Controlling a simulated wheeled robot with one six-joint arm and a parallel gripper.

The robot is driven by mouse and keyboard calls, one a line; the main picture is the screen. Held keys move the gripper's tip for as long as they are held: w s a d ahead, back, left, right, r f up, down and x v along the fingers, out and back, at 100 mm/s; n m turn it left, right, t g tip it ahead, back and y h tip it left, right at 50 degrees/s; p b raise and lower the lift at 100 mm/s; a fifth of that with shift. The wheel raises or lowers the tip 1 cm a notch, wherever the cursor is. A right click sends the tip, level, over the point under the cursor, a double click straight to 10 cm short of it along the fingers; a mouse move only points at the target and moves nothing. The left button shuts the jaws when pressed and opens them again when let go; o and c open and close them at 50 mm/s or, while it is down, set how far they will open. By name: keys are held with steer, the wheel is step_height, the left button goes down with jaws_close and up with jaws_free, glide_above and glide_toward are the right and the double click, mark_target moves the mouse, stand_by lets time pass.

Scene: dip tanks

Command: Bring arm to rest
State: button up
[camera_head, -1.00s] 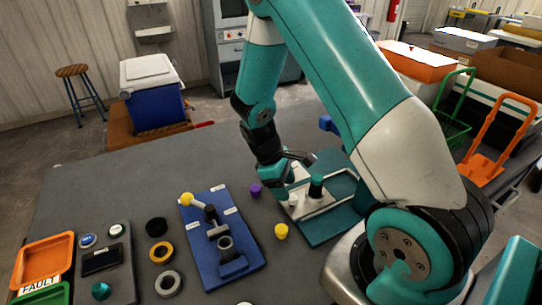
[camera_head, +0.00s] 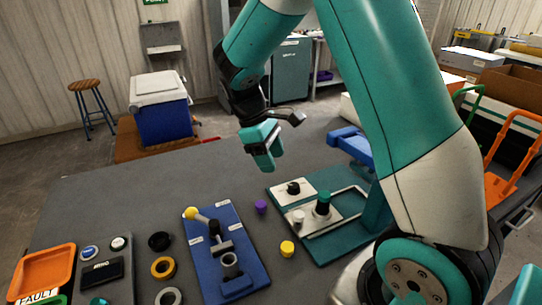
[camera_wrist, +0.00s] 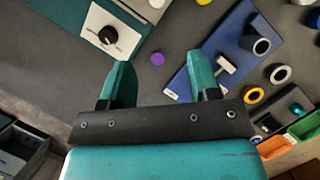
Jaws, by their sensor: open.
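My gripper (camera_head: 264,152) hangs above the back part of the grey table, clear of everything on it. In the wrist view its two teal fingers (camera_wrist: 160,82) stand wide apart with nothing between them. Below and beyond them lie a small purple cap (camera_wrist: 157,59), part of a teal plate with a black knob (camera_wrist: 107,35), and a blue board (camera_wrist: 213,62) with fittings. My arm rises from the right side of the head view and bends over the table.
The blue board (camera_head: 243,290) has a yellow-tipped lever. Several rings lie left of it, with a button panel (camera_head: 121,272) and orange tray (camera_head: 40,271). The teal fixture (camera_head: 322,257) stands right; a yellow cap (camera_head: 287,249) lies between. The table's back left is bare.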

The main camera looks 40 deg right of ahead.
steer(key=s+a+r+t+y, duration=0.1)
steer(key=s+a+r+y, duration=0.2)
steer(key=s+a, duration=0.6)
steer(key=s+a+r+t+y, duration=0.2)
steer(key=s+a+r+y, duration=0.1)
steer(key=s+a+r, duration=0.4)
steer(key=s+a, duration=0.3)
steer(key=shift+s+r+t+y, duration=0.3)
steer(key=shift+r, duration=0.05)
steer(key=shift+a, duration=0.1)
stand_by(0.9)
